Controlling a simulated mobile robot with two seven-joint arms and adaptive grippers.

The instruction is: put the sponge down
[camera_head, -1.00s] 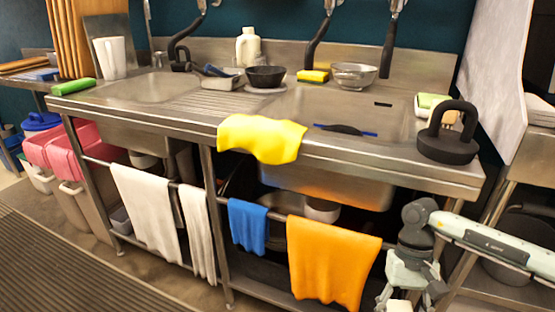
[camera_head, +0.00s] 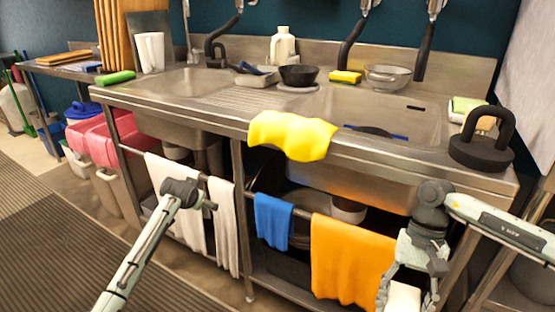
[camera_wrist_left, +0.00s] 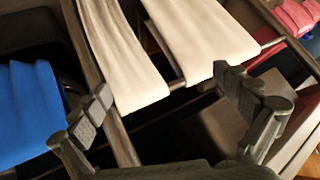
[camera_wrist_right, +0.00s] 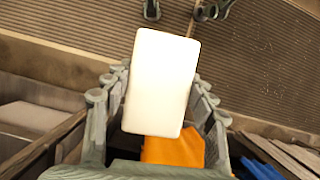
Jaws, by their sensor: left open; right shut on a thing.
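A pale, cream-white block that looks like the sponge (camera_wrist_right: 162,82) is between the fingers of my right gripper (camera_wrist_right: 160,105), which is shut on it. In the head view my right gripper (camera_head: 412,285) is low in front of the counter, beside the orange towel, with the sponge (camera_head: 403,297) partly showing at the bottom edge. My left gripper (camera_wrist_left: 168,102) is open and empty, facing the white towels under the counter. In the head view the left arm's end (camera_head: 190,196) is in front of those towels, and its fingers are hard to make out.
The steel counter (camera_head: 215,108) holds a yellow cloth (camera_head: 292,135), a dark bowl (camera_head: 298,75), a glass bowl (camera_head: 388,78), a yellow sponge (camera_head: 345,77) and a black weight with a handle (camera_head: 481,152). White, blue and orange towels (camera_head: 350,260) hang below its front edge.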

